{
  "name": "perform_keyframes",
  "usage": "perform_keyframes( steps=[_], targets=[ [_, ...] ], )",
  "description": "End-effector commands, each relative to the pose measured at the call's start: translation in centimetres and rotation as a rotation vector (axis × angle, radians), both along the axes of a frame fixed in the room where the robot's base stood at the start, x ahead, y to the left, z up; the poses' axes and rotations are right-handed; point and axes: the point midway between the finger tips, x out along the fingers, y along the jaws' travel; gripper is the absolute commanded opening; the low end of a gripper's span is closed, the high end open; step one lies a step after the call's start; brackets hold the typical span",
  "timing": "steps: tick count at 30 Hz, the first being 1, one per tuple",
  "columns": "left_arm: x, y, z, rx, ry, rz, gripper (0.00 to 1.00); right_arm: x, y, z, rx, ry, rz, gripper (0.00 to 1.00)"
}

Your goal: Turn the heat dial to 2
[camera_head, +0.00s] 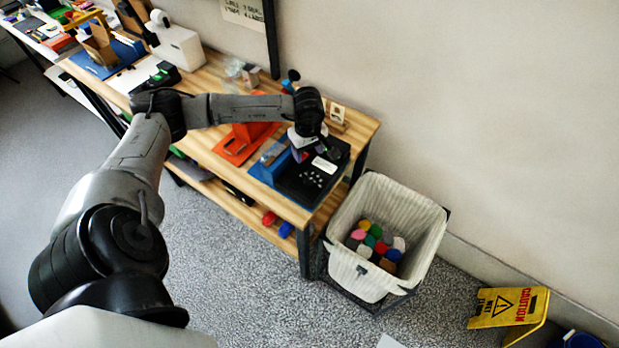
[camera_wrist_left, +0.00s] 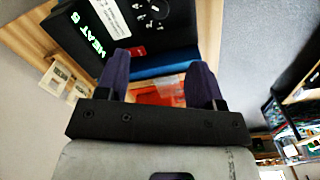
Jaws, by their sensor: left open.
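The black heat unit (camera_head: 326,172) sits at the right end of the wooden bench, with white markings on its top. In the left wrist view the unit (camera_wrist_left: 150,40) shows a pale label and a green "HEAT" readout (camera_wrist_left: 88,42); its digit looks like an 8 but is hard to read. The dial (camera_wrist_left: 154,10) with white marks around it is at the top edge, partly cut off. My left gripper (camera_head: 303,150) is over the unit's back left part; its two dark fingers (camera_wrist_left: 160,82) are apart with nothing between them. The right gripper is not in view.
A lined bin (camera_head: 415,220) of coloured pieces stands right of the bench. A yellow caution sign (camera_head: 508,306) is on the floor. The wall is close behind.

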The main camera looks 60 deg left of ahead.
Motion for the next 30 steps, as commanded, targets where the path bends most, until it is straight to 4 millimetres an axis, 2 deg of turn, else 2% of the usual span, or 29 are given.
perform_keyframes(
  steps=[5, 8, 21, 30],
  targets=[
    [0.0, 0.0, -0.6, -0.002, 0.002, -0.062, 0.61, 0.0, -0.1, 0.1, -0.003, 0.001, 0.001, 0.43],
    [0.0, -0.1, -1.8, -0.004, 0.003, -0.064, 0.61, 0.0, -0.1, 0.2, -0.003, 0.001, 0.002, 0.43],
    [0.0, -0.1, -9.7, -0.005, 0.001, -0.061, 0.61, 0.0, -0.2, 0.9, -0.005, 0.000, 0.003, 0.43],
    [0.0, -0.1, -13.1, -0.005, -0.001, -0.061, 0.61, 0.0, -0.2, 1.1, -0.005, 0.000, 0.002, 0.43]
  ],
)
